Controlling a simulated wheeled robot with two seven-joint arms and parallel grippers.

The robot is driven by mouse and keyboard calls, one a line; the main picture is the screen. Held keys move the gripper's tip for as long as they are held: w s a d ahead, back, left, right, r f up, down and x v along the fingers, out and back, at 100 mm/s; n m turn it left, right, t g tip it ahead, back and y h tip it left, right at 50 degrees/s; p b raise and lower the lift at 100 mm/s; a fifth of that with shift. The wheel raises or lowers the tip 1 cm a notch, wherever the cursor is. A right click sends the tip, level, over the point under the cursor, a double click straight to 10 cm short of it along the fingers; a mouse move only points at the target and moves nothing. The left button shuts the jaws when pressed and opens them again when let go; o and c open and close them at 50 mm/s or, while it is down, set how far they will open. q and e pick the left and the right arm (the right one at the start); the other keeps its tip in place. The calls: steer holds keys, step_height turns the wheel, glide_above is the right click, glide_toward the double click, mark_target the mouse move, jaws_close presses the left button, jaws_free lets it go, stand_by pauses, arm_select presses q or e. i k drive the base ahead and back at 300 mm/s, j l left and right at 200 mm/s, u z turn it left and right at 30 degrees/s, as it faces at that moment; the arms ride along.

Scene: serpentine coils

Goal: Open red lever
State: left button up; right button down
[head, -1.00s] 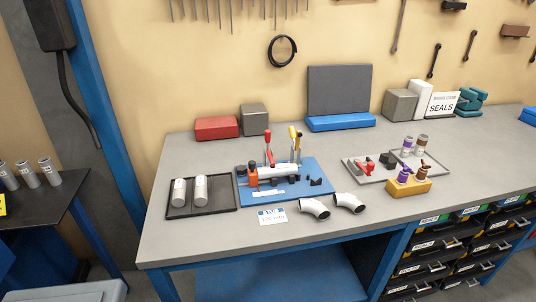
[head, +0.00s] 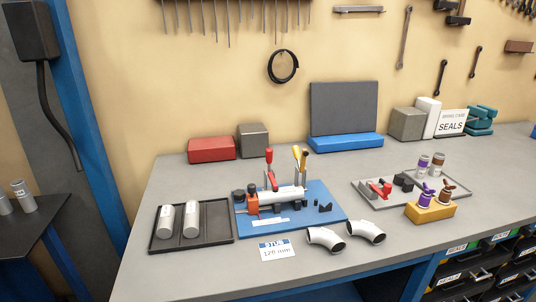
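The red lever (head: 270,157) stands upright on the blue fixture plate (head: 325,215) in the middle of the bench. A yellow-handled lever (head: 297,154) and another dark-tipped handle stand just right of it. A silver tube (head: 285,196) lies across the fixture beneath the levers, with an orange-red block (head: 252,203) at its left end. Neither of my grippers is in the head view.
A dark tray (head: 215,235) with two silver cylinders lies left of the fixture. Two silver elbows (head: 326,239) and a label card (head: 277,249) lie in front. A grey tray (head: 376,202) and a yellow block (head: 430,212) stand right. The bench's front left is clear.

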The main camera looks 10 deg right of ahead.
mark_target(269, 152)
steer(key=i, duration=0.85)
steer(key=z, duration=0.05)
